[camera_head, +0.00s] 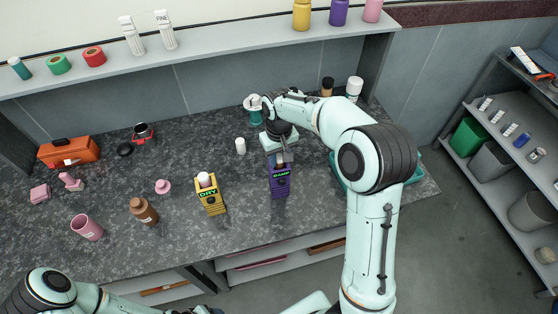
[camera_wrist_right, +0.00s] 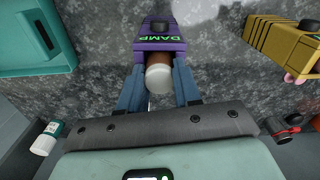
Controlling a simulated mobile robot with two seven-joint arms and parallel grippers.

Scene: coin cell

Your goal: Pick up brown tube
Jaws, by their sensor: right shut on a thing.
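The brown tube (camera_wrist_right: 158,59) with a whitish rounded end stands in the purple block marked DAMP (camera_wrist_right: 160,30) in the right wrist view. My right gripper (camera_wrist_right: 158,82) has one finger on each side of the tube and is shut on it. In the head view the purple block (camera_head: 280,187) stands near the counter's front edge, with my right gripper (camera_head: 280,160) just behind and above it. The tube is mostly hidden there by the gripper. My left arm shows at the lower left, but its gripper is out of frame.
A yellow block marked DRY (camera_head: 211,201), holding a pale-topped tube, stands left of the purple block. A brown bottle (camera_head: 144,211) and pink cup (camera_head: 87,227) are further left. A teal tray (camera_wrist_right: 35,40) lies on the purple block's other side. A shelf (camera_head: 220,48) runs behind.

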